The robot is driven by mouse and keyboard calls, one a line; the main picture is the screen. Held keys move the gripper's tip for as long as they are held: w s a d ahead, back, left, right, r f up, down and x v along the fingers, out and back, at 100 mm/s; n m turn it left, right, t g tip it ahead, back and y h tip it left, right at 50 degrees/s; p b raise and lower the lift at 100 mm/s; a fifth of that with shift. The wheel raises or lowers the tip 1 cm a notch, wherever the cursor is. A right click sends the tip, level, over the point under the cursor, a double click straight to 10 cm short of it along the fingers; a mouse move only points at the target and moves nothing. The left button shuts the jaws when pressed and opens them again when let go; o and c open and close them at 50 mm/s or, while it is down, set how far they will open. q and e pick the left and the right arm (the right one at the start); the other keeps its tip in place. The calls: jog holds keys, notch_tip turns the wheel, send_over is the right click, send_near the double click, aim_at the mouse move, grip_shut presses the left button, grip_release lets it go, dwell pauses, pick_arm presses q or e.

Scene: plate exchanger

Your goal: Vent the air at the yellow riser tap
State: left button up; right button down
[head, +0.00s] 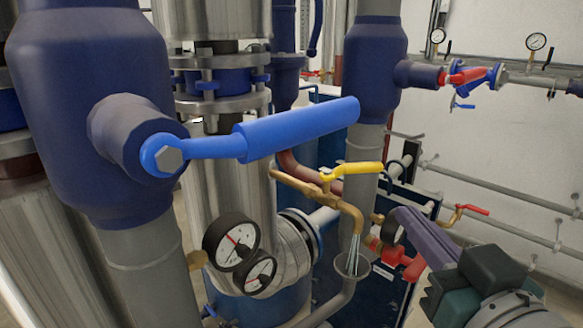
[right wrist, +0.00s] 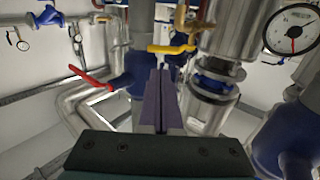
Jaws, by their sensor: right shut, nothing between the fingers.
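The yellow tap lever (head: 352,170) sits on a brass valve and pipe in the middle of the head view. It points right, at an angle across the pipe. The brass spout (head: 352,214) bends down, and pale streaks that look like running water (head: 354,245) fall from it into a small grey funnel (head: 352,266). My right gripper (head: 402,214) is shut and empty, right of the spout and lower than the lever, apart from it. In the right wrist view the closed fingers (right wrist: 159,74) point up towards the yellow lever (right wrist: 172,49). My left gripper is out of view.
A big blue lever (head: 295,130) reaches across in front of the riser. Two gauges (head: 232,241) are at lower left. A red-handled tap (head: 472,209) is at right; a red lever (right wrist: 90,76) is left of my fingers.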

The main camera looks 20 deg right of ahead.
aim_at(370, 170)
jog(key=p+x, duration=0.1)
jog(key=x, duration=0.8)
jog(key=shift+w+d, duration=0.1)
jog(key=shift+w, duration=0.2)
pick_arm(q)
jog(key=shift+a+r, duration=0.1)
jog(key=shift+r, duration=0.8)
pick_arm(e)
jog(key=shift+w+d, duration=0.1)
jog(key=shift+w, duration=0.45)
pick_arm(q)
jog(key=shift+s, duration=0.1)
pick_arm(e)
jog(key=shift+d+y, duration=0.15)
jog(key=shift+y, duration=0.15)
